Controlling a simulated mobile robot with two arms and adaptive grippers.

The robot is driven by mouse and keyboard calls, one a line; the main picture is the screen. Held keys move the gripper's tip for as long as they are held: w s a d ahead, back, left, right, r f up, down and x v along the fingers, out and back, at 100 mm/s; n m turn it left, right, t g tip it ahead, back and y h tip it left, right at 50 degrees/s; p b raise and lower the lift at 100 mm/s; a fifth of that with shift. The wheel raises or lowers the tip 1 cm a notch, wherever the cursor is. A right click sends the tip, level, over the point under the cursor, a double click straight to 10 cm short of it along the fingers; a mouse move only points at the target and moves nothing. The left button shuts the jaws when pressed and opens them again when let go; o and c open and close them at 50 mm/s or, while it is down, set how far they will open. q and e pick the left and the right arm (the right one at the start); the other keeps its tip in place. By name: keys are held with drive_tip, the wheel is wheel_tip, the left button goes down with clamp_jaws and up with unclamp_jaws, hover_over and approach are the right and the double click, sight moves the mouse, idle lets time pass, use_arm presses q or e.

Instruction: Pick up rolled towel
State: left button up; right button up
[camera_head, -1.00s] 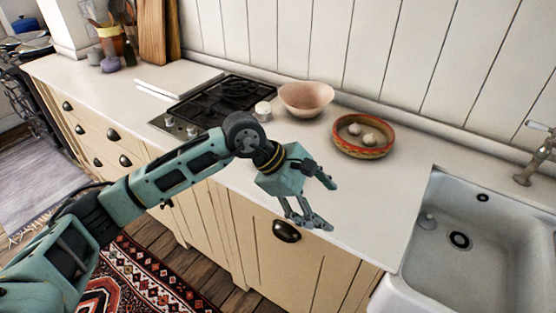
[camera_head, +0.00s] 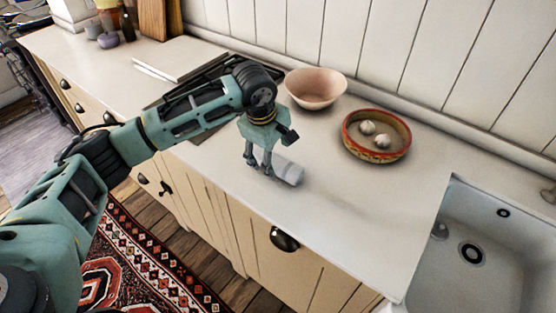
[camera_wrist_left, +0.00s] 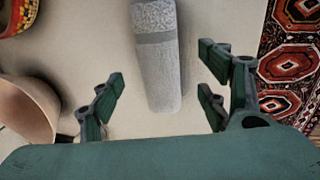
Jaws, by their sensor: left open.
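The rolled towel (camera_head: 289,172) is a light grey cylinder lying on the white counter, partly hidden by my left gripper in the head view. In the left wrist view the towel (camera_wrist_left: 160,62) has a darker grey band and runs from the top edge down between the fingers. My left gripper (camera_head: 258,168) points downward at the towel's left end. In the left wrist view my left gripper (camera_wrist_left: 160,98) is open, its fingers on either side of the towel with gaps between. My right gripper is not in view.
A pink bowl (camera_head: 316,90) and a red-rimmed dish (camera_head: 375,150) holding white bulbs stand behind the towel. Counter right of the towel is clear.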

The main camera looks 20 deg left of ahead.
sight(276, 159)
use_arm(q)
drive_tip(key=p+x, duration=0.1)
drive_tip(key=x, duration=0.1)
drive_tip(key=shift+w+d+f, duration=0.1)
drive_tip(key=shift+d+f, duration=0.1)
drive_tip(key=shift+f, duration=0.2)
drive_tip(key=shift+w+f, duration=0.25)
drive_tip(key=shift+f, duration=0.45)
drive_tip(key=c, duration=1.2)
drive_tip(key=shift+c, duration=0.2)
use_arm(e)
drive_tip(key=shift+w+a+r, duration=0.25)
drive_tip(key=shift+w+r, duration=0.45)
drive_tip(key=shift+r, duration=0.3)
